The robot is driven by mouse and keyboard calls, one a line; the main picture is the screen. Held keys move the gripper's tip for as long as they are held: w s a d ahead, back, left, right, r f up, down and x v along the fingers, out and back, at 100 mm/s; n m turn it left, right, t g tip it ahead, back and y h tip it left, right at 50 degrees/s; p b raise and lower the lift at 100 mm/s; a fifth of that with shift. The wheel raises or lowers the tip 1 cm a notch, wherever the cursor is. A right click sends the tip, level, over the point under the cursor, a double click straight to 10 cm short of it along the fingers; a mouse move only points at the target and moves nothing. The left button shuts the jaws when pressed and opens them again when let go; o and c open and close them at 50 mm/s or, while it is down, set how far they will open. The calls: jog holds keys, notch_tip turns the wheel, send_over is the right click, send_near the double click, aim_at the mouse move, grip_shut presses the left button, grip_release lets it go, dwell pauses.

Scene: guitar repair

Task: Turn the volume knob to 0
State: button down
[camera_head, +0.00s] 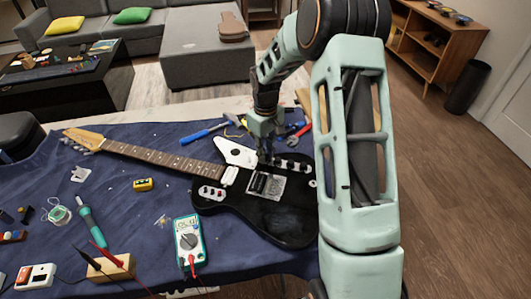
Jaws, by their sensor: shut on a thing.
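A black electric guitar (285,222) lies on the blue-covered workbench, its neck pointing to the upper left. A row of dark knobs (293,167) sits on a light control plate along the body's far edge. My gripper (266,160) points down at the left end of this row. It is shut on what appears to be the volume knob, which the fingers largely hide. The knob's marking and setting cannot be read. My arm covers the right end of the guitar body.
A blue-handled screwdriver (200,134) and other tools lie behind the guitar.

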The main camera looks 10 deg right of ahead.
jog(key=n+p, duration=0.1)
jog(key=n, duration=0.5)
jog(key=shift+r, duration=0.1)
jog(key=n+p, duration=0.1)
jog(key=n, duration=0.4)
jog(key=shift+n, duration=0.4)
jog(key=c, duration=1.8)
grip_release()
notch_tip(320, 180, up, 12)
jog(key=shift+f, duration=0.1)
